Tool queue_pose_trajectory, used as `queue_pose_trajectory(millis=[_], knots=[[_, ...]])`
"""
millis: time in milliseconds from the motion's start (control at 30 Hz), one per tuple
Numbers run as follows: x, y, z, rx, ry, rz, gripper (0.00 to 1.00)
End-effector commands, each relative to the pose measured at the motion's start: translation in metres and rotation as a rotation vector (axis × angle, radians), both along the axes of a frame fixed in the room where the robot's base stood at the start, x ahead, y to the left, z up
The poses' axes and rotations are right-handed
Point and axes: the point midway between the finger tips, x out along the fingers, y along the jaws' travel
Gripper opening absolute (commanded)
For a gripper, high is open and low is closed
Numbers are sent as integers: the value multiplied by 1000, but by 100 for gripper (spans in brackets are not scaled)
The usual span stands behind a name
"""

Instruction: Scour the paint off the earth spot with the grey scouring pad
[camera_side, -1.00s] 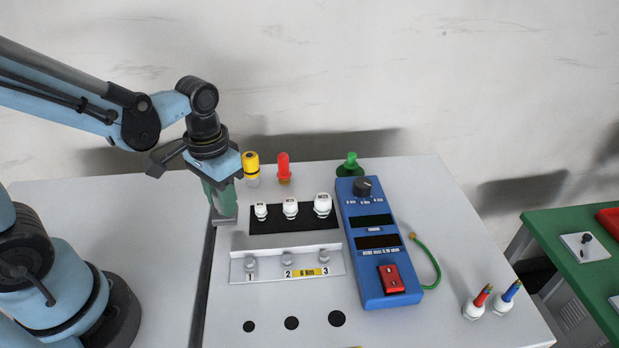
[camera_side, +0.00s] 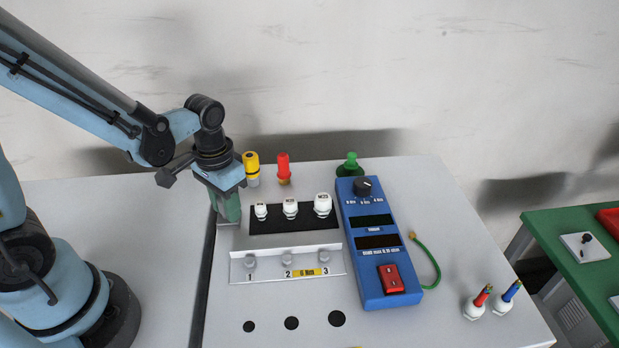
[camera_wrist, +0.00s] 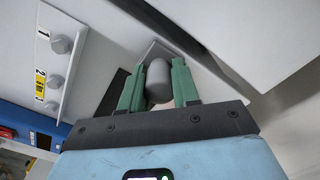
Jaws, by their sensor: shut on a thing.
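My gripper (camera_side: 229,214) is low at the left part of the grey-white panel, just left of the black strip. In the wrist view its green fingers (camera_wrist: 158,90) are shut on the grey rounded grip of the scouring pad (camera_wrist: 158,80). A flat light-grey piece shows beyond the grip, close to the panel. In the side view the fingers mostly hide the pad. I cannot make out the earth spot or any paint on it; the area under the pad is hidden.
A bracket (camera_side: 287,277) with three grey bolts numbered 1 to 3 stands in front of the black strip (camera_side: 294,219) with white sockets. A blue meter (camera_side: 377,226) is to the right. Yellow (camera_side: 251,164), red (camera_side: 284,167) and green (camera_side: 350,163) items stand behind. A dark gap runs along the panel's left edge.

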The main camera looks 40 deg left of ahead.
Motion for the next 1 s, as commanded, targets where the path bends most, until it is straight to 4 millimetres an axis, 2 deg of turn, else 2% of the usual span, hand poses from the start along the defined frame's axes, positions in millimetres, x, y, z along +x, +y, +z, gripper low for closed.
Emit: queue_pose_trajectory(millis=[200,267,300,367,1000], knots=[[-15,-15,-1,-2,2,-4,0],[-13,-14,3,-2,2,-1,0],[-14,-14,15,-2,1,-1,0],[-16,-14,28,-2,2,-1,0],[-14,-14,81,-2,1,-1,0]])
